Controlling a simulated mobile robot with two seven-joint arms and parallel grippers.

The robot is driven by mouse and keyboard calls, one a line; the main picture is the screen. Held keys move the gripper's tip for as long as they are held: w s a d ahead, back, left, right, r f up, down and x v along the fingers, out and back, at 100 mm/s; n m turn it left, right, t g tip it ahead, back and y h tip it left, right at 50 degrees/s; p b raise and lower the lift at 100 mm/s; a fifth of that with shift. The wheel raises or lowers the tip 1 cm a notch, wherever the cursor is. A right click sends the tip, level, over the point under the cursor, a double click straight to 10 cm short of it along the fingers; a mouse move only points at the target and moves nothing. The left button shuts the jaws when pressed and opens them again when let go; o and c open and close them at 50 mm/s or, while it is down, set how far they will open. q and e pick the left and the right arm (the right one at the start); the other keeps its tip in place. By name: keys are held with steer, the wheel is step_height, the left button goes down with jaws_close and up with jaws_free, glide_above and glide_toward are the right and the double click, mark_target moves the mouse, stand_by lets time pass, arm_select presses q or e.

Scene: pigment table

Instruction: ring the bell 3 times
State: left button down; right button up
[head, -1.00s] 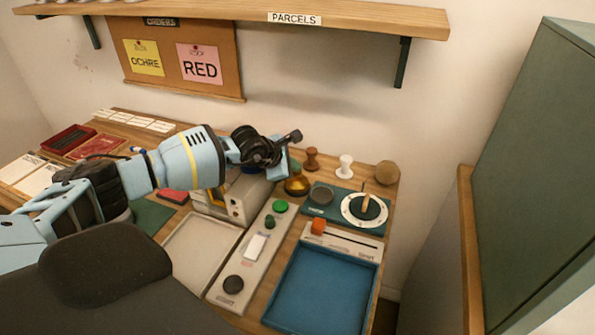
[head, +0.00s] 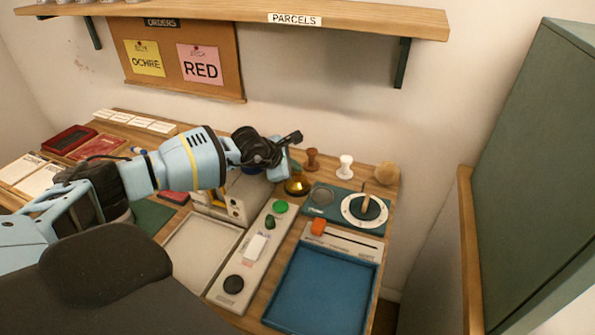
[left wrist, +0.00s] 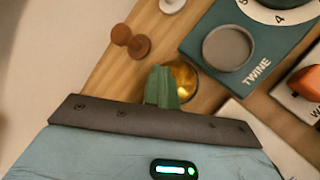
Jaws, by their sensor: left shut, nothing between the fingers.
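The bell is a small brass dome (head: 297,184) near the back of the table, just behind the green button. In the left wrist view the bell (left wrist: 184,80) is partly hidden behind my green fingers. My left gripper (head: 294,166) is shut and empty, with its fingertips over or right beside the dome. In the left wrist view the closed fingers (left wrist: 162,86) overlap the dome's left side. I cannot tell whether they touch it. My right gripper is not in view.
A brown stamp (head: 311,159) and a white stamp (head: 344,167) stand behind the bell. The teal twine unit (head: 325,209) with its dial is to the right. A panel with a green button (head: 280,206) lies in front, beside a blue tray (head: 322,290).

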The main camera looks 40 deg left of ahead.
arm_select(q)
steer(key=shift+a+r+p, duration=0.15)
steer(key=shift+r+p, duration=0.15)
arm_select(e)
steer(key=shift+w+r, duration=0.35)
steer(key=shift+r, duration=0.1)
arm_select(q)
steer(key=shift+r, duration=0.25)
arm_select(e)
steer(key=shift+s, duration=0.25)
arm_select(q)
steer(key=shift+r, duration=0.6)
step_height(320, 180, up, 2)
steer(key=shift+r+p, duration=0.15)
steer(key=shift+p, duration=0.6)
steer(key=shift+r, duration=0.7)
steer(key=shift+r+p, duration=0.15)
steer(key=shift+p, duration=0.15)
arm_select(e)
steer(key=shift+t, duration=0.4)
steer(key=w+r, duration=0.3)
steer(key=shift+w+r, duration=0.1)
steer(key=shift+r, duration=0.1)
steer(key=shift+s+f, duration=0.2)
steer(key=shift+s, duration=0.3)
